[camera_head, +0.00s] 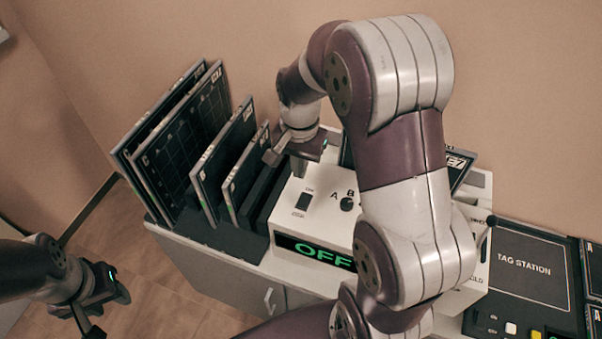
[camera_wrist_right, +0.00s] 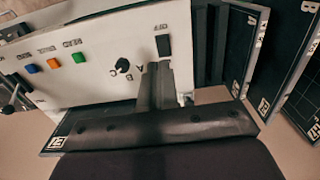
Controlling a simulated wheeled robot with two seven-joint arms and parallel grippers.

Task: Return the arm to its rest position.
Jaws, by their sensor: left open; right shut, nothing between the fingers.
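My right arm (camera_head: 405,170) reaches up across the middle of the head view and bends over the white control box (camera_head: 290,222). Its gripper (camera_head: 298,172) is over the box's upper left part, near a black rocker switch (camera_head: 303,201). In the right wrist view the shut, empty fingers (camera_wrist_right: 156,85) lie in front of the panel, between the knob (camera_wrist_right: 122,65) and the switch (camera_wrist_right: 163,45). Whether they touch the panel I cannot tell. My left gripper (camera_head: 100,312) is open and empty at the lower left, over the floor.
A rack (camera_head: 215,236) of upright dark panels (camera_head: 207,105) stands left of the box, close to my right gripper. The box display (camera_head: 312,250) reads OFF. A tag station board (camera_head: 525,265) lies at the right. The wall (camera_head: 230,30) is behind. Floor at lower left is clear.

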